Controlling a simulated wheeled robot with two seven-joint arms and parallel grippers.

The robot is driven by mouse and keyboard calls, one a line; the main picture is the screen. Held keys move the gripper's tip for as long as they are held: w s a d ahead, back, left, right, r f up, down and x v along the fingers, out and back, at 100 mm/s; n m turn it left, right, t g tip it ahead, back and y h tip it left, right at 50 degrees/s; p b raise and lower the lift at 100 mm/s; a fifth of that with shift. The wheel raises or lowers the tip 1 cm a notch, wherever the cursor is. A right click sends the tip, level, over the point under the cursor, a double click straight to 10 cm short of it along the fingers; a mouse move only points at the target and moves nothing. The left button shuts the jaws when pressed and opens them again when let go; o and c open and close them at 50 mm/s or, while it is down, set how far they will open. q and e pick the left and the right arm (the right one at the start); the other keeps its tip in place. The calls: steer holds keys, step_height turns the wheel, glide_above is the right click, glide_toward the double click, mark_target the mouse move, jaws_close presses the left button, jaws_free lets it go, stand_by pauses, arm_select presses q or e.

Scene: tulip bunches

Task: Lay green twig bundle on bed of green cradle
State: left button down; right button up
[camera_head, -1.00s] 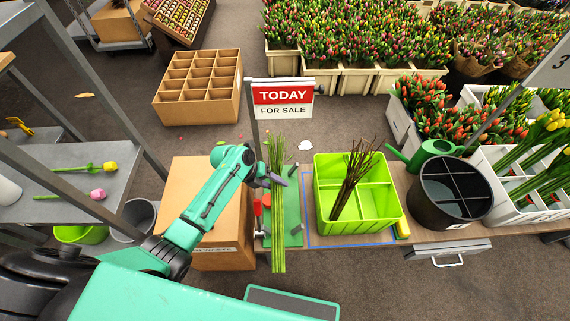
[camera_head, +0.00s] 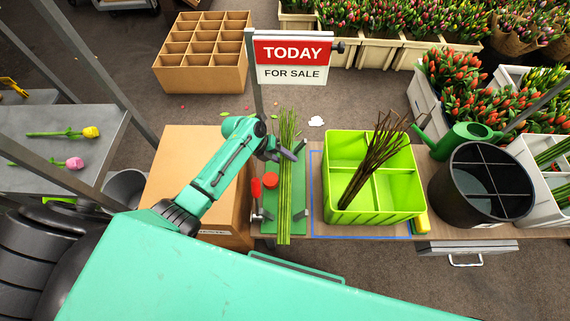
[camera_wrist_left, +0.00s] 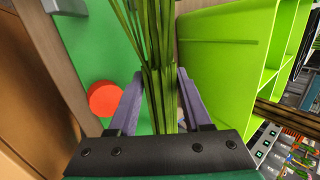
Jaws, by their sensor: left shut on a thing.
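The green twig bundle (camera_head: 286,190) is long and thin and lies lengthwise over the green cradle (camera_head: 268,227) on the bench. My left gripper (camera_head: 284,152) is shut on the bundle near its upper part. In the left wrist view the bundle (camera_wrist_left: 155,60) runs between the two purple fingers (camera_wrist_left: 155,103), with the green cradle bed (camera_wrist_left: 95,40) behind it. Whether the bundle touches the bed or hangs just above it, I cannot tell. My right gripper is not in view.
A lime divided crate (camera_head: 395,213) with dark brown twigs (camera_head: 372,160) stands just right of the cradle. A red knob (camera_head: 270,180) sits on the cradle's left side. A sign (camera_head: 292,60) stands behind. A cardboard box (camera_head: 185,165) is at left, a black bucket (camera_head: 460,212) at right.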

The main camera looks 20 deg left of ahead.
arm_select(q)
steer(key=shift+f, duration=0.35)
step_height(320, 180, down, 5)
steer(key=b, duration=0.4)
steer(key=shift+c, duration=1.3)
jaws_free()
steer(key=p+v, duration=0.2)
steer(key=v, duration=1.2)
steer(key=shift+s+a, duration=0.15)
steer(key=shift+s, duration=0.05)
